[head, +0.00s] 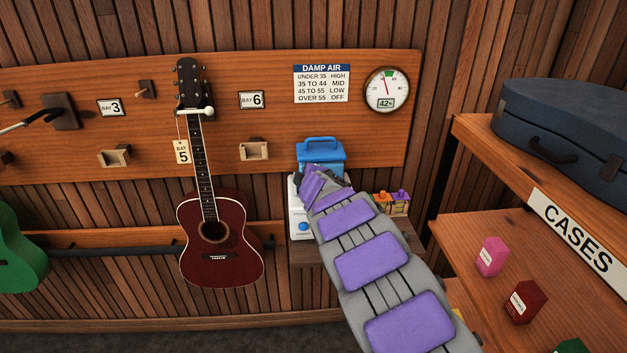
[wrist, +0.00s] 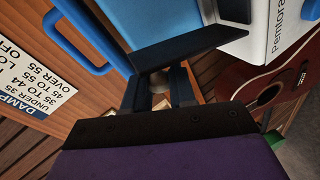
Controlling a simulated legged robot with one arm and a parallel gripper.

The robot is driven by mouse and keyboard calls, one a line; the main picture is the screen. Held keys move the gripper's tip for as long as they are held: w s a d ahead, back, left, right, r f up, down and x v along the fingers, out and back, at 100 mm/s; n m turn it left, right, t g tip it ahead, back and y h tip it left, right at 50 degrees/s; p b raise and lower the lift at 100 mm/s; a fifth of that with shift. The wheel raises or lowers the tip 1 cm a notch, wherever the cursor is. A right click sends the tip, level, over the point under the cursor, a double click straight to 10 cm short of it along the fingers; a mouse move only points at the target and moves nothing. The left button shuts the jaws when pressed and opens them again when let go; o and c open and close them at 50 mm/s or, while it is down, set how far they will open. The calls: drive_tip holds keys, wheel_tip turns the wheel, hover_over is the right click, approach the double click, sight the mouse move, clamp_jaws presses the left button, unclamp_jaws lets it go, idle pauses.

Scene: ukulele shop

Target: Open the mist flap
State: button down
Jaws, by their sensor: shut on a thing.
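A humidifier with a blue tank (head: 320,151) and a white base (head: 296,214) stands on a small wooden stand. Its blue tank also fills the top of the wrist view (wrist: 165,18), with the white lettered side at the upper right (wrist: 280,40). My gripper (head: 318,182) is at the front of the humidifier, just below the tank's handle. In the wrist view my dark jaw (wrist: 180,47) lies close against the tank. It is shut on a part of the humidifier, seemingly the mist flap. The flap itself is hidden by the jaw, so its angle cannot be told.
Small orange and purple bottles (head: 391,202) stand right of the humidifier. A dark red guitar (head: 220,240) hangs at left. A case shelf (head: 545,185) juts out at right. A dial (head: 387,90) reading 42% and a DAMP AIR chart (head: 321,83) are on the wall above.

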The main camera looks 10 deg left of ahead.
drive_tip(key=shift+s+a+f+n+h, duration=0.15)
drive_tip(key=shift+a+n+h, duration=0.15)
drive_tip(key=shift+a+n, duration=0.15)
drive_tip(key=shift+s+a+f+n+h, duration=0.1)
drive_tip(key=shift+a+n+h, duration=0.25)
drive_tip(key=shift+a, duration=0.15)
drive_tip(key=c, duration=1)
unclamp_jaws()
drive_tip(key=shift+r, duration=0.1)
drive_tip(key=p+v, duration=0.1)
drive_tip(key=v, duration=0.7)
drive_tip(key=p+v, duration=0.1)
drive_tip(key=v, duration=0.8)
drive_tip(key=shift+s, duration=0.2)
